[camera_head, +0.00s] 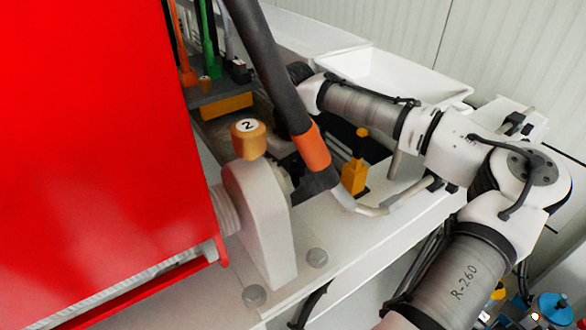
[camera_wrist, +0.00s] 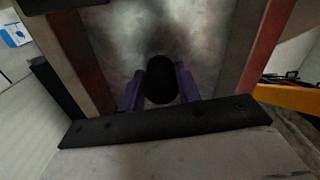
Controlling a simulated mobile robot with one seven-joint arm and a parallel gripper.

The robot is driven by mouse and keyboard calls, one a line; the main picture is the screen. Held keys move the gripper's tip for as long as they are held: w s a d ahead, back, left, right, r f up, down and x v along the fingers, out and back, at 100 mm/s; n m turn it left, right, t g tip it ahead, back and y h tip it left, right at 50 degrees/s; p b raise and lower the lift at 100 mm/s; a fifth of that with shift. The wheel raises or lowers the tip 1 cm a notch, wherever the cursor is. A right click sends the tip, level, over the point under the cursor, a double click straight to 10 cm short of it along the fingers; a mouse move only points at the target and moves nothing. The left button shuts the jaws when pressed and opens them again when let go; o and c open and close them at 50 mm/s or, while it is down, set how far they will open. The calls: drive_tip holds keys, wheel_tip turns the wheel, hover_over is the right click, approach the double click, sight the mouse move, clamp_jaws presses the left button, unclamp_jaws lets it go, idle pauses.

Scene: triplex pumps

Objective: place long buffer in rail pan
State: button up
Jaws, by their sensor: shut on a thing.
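In the wrist view, the purple fingers of my gripper (camera_wrist: 160,84) are shut on a dark, rounded thing (camera_wrist: 160,80), which I take to be the long buffer. It shows almost end-on, so its length cannot be told. In the head view, my arm reaches in from the right and its dark end lies behind a thick dark hose. The fingers and the held thing are hidden there. A white open tray (camera_head: 400,76), likely the rail pan, stands behind my forearm at the back. Its visible inside looks empty.
A large red panel (camera_head: 95,130) fills the left. A grey housing (camera_head: 262,215) with an orange cap (camera_head: 248,138) marked 2 stands beside it. The dark hose (camera_head: 268,65) has an orange band. A yellow-orange fitting (camera_head: 354,165) stands below my forearm.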

drive_tip(key=o, duration=1)
drive_tip(key=shift+r, duration=0.1)
wheel_tip(320, 180, up, 12)
drive_tip(key=shift+r+b, duration=0.1)
drive_tip(key=shift+b, duration=1)
